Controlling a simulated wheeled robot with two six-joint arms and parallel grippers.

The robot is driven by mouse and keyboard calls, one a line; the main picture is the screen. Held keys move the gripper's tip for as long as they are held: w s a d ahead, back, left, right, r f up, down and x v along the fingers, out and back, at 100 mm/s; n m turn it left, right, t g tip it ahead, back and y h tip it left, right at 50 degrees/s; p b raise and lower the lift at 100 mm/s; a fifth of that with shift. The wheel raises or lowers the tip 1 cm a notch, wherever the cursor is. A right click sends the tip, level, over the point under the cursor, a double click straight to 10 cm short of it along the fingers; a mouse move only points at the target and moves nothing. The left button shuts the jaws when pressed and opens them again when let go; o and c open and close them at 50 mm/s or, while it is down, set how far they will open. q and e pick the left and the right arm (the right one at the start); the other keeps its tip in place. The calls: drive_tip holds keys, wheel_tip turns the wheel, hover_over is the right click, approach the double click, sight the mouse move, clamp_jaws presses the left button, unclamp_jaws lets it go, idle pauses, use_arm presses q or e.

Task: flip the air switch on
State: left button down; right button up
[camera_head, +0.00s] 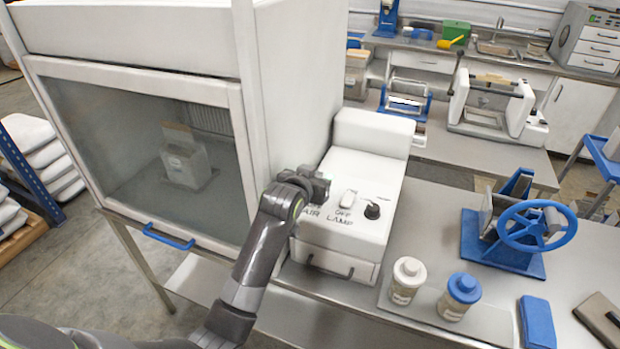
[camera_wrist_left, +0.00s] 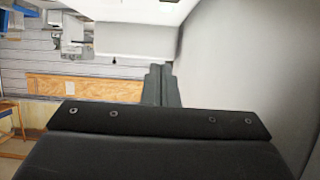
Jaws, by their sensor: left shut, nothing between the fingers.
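The white control box (camera_head: 345,240) stands beside the glass-fronted cabinet. Its sloping top carries the labels AIR and LAMP, a small light switch (camera_head: 348,199) marked OFF and a black knob (camera_head: 373,211). My left gripper (camera_head: 322,186) is over the box's left part, just above the AIR label. It hides the air switch, so I cannot tell that switch's position or whether I touch it. In the left wrist view the two dark fingers (camera_wrist_left: 161,84) are together with nothing between them. My right gripper is not in view.
The cabinet (camera_head: 245,150) is close on the left of my arm, with a blue handle (camera_head: 168,237). White-lidded (camera_head: 408,280) and blue-lidded (camera_head: 459,296) jars stand in front of the box. A blue handwheel press (camera_head: 515,232) is to the right.

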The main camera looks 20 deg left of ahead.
use_arm(q)
drive_tip(key=shift+s+r+b, duration=0.45)
drive_tip(key=shift+s+r, duration=1.3)
